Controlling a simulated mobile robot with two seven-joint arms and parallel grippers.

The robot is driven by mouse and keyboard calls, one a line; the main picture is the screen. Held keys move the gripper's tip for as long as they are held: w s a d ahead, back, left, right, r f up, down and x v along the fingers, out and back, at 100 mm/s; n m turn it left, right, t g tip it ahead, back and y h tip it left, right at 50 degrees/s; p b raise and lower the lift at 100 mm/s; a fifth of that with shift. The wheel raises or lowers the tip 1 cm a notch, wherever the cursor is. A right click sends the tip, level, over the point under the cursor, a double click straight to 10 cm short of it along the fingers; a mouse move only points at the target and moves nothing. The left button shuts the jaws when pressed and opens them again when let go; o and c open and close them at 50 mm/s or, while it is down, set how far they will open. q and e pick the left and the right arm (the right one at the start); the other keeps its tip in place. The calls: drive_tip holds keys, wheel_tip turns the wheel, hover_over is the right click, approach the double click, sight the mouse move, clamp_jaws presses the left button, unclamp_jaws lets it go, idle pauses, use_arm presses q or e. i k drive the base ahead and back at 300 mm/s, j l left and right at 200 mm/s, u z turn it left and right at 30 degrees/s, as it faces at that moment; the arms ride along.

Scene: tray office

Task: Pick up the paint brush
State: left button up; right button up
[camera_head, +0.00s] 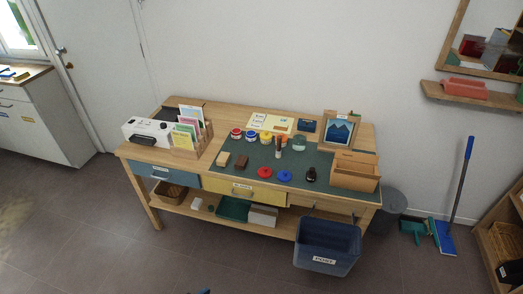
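No paint brush can be made out for certain at this size. On the green mat (219,179) of the wooden desk (225,112) stands a slim upright brown and reddish item (278,147); I cannot tell whether it is a brush, a handle or a small holder. Small paint-pot-like jars stand beside it: a red and white one (236,134), a yellow one (266,137) and a greenish one (299,143). Neither of my grippers is clearly in view.
A wooden box (355,173) and a blue picture frame (339,131) are at the desk's right. A card rack (188,139) and a white machine (147,131) are at its left. A blue bin (327,246) hangs at the front right. The floor before the desk is clear.

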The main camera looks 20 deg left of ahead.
sight(279, 151)
drive_tip(key=i+j+z, duration=0.2)
drive_tip(key=z, duration=0.15)
drive_tip(key=i+j+z, duration=0.15)
drive_tip(key=z, duration=0.2)
drive_tip(key=i+j+z, duration=0.1)
drive_tip(key=j+z, duration=0.25)
drive_tip(key=i+j, duration=0.1)
drive_tip(key=j, duration=0.25)
drive_tip(key=i+j+z, duration=0.1)
drive_tip(key=j, duration=0.2)
drive_tip(key=i+j+z, duration=0.1)
drive_tip(key=j, duration=0.25)
